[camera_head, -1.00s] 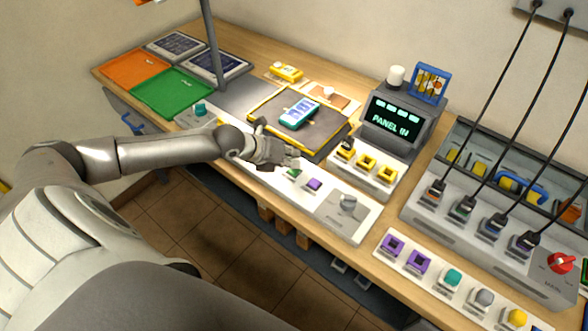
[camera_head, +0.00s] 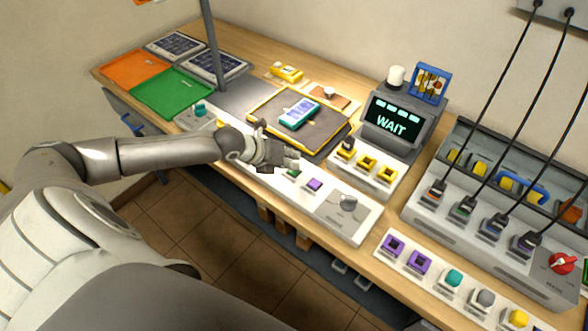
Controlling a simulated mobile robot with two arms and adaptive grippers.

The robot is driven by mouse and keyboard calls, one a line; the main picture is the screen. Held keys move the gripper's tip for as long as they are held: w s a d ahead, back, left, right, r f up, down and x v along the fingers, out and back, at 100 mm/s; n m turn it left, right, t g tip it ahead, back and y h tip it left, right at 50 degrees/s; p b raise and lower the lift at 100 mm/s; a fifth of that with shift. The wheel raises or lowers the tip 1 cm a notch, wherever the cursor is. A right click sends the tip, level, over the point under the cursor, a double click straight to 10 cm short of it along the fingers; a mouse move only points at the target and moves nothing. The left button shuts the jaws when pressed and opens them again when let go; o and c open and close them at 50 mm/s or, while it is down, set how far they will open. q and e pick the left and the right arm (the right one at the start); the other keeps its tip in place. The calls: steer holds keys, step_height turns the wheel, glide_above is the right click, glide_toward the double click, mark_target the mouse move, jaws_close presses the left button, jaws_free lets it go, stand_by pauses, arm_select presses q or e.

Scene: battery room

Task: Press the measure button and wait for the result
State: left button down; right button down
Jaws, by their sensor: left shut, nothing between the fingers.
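My left gripper (camera_head: 288,161) is shut and empty, low over the white control strip (camera_head: 270,194) at the bench's front. A small green button or socket (camera_head: 294,173) shows just beside its fingertips, and a purple one (camera_head: 314,185) is to the right. No label marks either as the measure button, and I cannot tell whether the fingers touch the strip. The tester's screen (camera_head: 391,122) reads "WAIT" below several lit blocks. A teal-framed panel (camera_head: 299,113) lies on the dark pad (camera_head: 327,136). My right gripper is not in view.
Orange (camera_head: 134,67) and green (camera_head: 172,93) trays are at the left. A post (camera_head: 212,45) rises behind the arm. A grey console (camera_head: 475,217) with black cables stands at the right. A strip of coloured buttons (camera_head: 453,278) lies in front of it.

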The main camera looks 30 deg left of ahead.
arm_select(q)
steer(key=shift+r+p, duration=0.6)
steer(key=shift+r, duration=0.15)
step_height(320, 180, up, 5)
steer(key=p, duration=0.4)
steer(key=shift+p, duration=0.3)
steer(key=shift+d, duration=0.1)
